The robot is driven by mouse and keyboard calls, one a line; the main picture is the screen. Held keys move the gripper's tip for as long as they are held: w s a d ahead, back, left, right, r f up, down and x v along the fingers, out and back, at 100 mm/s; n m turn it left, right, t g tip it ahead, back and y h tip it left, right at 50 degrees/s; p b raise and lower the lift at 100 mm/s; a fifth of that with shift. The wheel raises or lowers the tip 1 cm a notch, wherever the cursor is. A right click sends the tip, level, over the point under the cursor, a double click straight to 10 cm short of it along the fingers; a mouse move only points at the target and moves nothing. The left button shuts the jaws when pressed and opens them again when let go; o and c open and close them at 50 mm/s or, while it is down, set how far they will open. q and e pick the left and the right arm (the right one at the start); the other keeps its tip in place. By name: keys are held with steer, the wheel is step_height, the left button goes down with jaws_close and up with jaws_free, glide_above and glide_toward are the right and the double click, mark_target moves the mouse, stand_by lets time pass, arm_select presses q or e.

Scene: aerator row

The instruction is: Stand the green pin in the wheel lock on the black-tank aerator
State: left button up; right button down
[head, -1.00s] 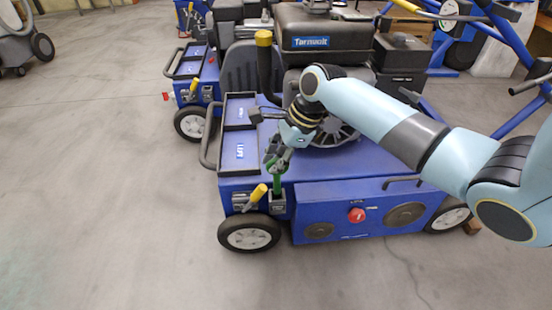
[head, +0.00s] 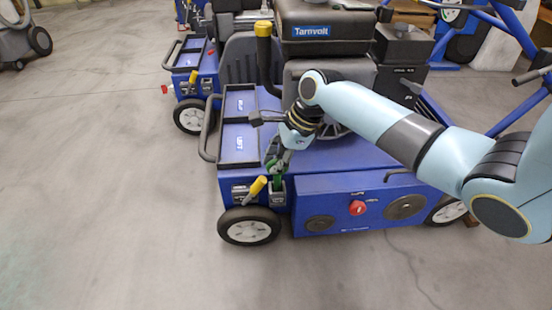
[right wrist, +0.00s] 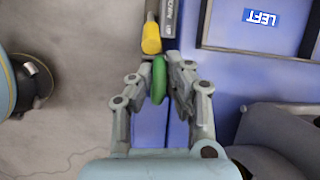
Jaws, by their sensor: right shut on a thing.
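The black-tank aerator is a blue machine with a black tank (head: 325,22) labelled Tarnvolt, in the middle of the head view. The wheel lock (head: 277,199) is a small dark socket block at its front left corner, above the wheel (head: 249,227). My right gripper (head: 277,165) is shut on the green pin (head: 277,183), directly above the lock. The pin stands roughly upright and its lower end reaches the lock; how deep it sits is hidden. In the right wrist view the pin (right wrist: 158,80) shows between both fingers (right wrist: 157,92). My left gripper is not in view.
A yellow-handled lever (head: 258,186) stands close left of the pin, also seen in the right wrist view (right wrist: 151,38). A tray marked LEFT (head: 240,146) lies behind it. Another blue machine (head: 195,85) stands further back.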

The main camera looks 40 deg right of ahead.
steer(key=shift+f+b, duration=0.3)
steer(key=shift+f, duration=0.7)
steer(key=shift+f, duration=0.1)
steer(key=c, duration=1.2)
jaws_free()
steer(key=v, duration=1.2)
